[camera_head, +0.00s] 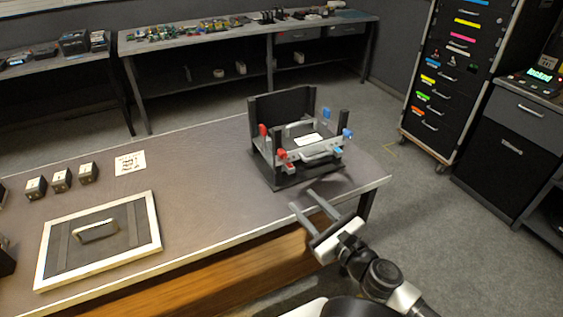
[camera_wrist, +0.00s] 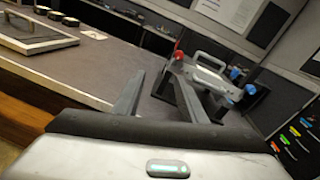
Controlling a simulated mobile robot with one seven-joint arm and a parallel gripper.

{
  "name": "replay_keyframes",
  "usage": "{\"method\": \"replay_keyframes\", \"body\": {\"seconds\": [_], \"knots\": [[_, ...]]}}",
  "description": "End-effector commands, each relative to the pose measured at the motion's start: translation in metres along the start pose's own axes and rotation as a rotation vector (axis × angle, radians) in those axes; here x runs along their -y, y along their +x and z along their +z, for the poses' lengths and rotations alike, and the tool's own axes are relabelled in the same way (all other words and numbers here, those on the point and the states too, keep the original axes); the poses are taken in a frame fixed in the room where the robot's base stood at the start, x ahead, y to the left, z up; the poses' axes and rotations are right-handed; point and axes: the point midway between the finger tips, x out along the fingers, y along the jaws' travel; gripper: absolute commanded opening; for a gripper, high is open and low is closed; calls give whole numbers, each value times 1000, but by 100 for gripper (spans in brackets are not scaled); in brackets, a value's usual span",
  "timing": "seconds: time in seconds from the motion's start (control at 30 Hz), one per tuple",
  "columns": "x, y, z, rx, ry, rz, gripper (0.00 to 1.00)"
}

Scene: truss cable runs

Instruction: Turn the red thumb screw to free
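A dark fixture (camera_head: 283,105) with a grey handled module (camera_head: 318,151) inside stands at the right end of the bench. Red knobs show on its left side: one upright on a post (camera_head: 263,130) and another at the front left corner (camera_head: 282,154). I cannot tell which is the red thumb screw. Blue knobs (camera_head: 347,133) sit on the right side. My gripper (camera_head: 302,199) is open and empty, in front of the fixture near the bench edge, apart from it. In the wrist view, a red knob (camera_wrist: 178,55) shows just beyond the right finger, which partly hides the fixture.
The bench (camera_head: 200,200) also holds a framed panel with a handle (camera_head: 97,232), several small dark blocks (camera_head: 62,180) and a printed card (camera_head: 130,162). The bench middle is clear. A drawer cabinet (camera_head: 445,85) stands at the right, beyond open floor.

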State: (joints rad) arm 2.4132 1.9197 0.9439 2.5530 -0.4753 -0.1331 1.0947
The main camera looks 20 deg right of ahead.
Motion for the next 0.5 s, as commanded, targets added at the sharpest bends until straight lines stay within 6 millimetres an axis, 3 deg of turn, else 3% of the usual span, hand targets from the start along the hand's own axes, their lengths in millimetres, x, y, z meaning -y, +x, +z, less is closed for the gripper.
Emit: {"method": "replay_keyframes", "body": {"seconds": [0.03, 0.13, 0.27, 0.5], "knots": [[15, -2, 3, 15, 16, -53, 38], [30, -3, 5, 27, 27, -104, 38], [32, 5, 3, 28, 27, -109, 38], [33, 38, 4, 29, 26, -103, 38]]}}
